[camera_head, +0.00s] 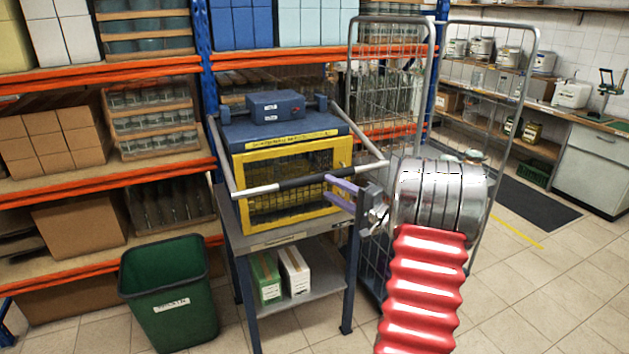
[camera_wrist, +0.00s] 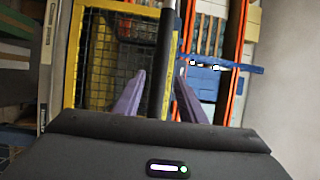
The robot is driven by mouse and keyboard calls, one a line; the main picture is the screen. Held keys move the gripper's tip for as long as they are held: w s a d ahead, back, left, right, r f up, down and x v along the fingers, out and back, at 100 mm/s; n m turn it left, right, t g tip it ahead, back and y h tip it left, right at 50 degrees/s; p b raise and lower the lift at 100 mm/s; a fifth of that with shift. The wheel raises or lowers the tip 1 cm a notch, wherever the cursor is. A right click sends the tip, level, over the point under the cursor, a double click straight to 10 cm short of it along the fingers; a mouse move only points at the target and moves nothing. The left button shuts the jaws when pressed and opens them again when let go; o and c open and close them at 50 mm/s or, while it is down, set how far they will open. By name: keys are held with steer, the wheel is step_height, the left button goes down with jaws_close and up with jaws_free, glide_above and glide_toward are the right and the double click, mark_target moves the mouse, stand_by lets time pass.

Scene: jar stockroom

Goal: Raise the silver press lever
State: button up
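The silver press lever (camera_head: 241,192) is a U-shaped metal bar with a black grip (camera_head: 316,179). It is lowered across the front of a blue press with a yellow mesh guard (camera_head: 243,199). My gripper (camera_head: 329,190), with purple fingers, is at the right part of the grip, just below it in the head view. In the wrist view the fingers (camera_wrist: 160,76) are apart, with the dark grip (camera_wrist: 166,45) running between them. I cannot tell whether either finger touches the grip.
The press stands on a blue-legged table (camera_head: 242,262) with two boxes on its lower shelf. A green bin (camera_head: 170,297) is at the left. Orange-beamed shelves line the back. Tiled floor is free at the right.

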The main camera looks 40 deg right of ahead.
mark_target(317, 181)
steer(key=w, duration=0.7)
steer(key=shift+w+a+r, duration=0.25)
steer(key=shift+w+a, duration=0.1)
steer(key=shift+a, duration=0.05)
jaws_close()
steer(key=shift+f, duration=0.1)
